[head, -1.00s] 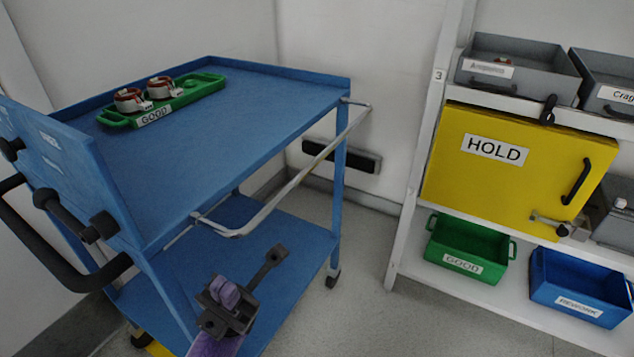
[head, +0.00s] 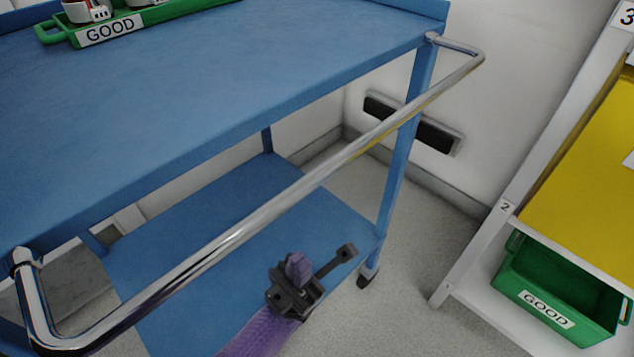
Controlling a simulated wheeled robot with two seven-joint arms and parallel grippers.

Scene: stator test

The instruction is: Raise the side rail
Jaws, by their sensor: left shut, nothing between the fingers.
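The side rail (head: 262,213) is a shiny chrome bar with bent ends. It hangs out from the right side of the blue cart's top deck (head: 215,90), joined at a near-left corner and a far-right corner. It sits at a slant across the head view, apart from the deck edge. My left gripper (head: 299,269), dark grey with purple parts, is shut and empty. It shows below the rail in the picture, in front of the lower shelf, with a clear gap to the rail in the picture. My right gripper is not in view.
A green GOOD tray (head: 160,18) with parts stands on the top deck. The cart's blue lower shelf (head: 190,250) lies under the rail. At right stands a white rack (head: 470,255) with a green GOOD bin (head: 520,275) and a yellow panel (head: 590,190). Floor shows between cart and rack.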

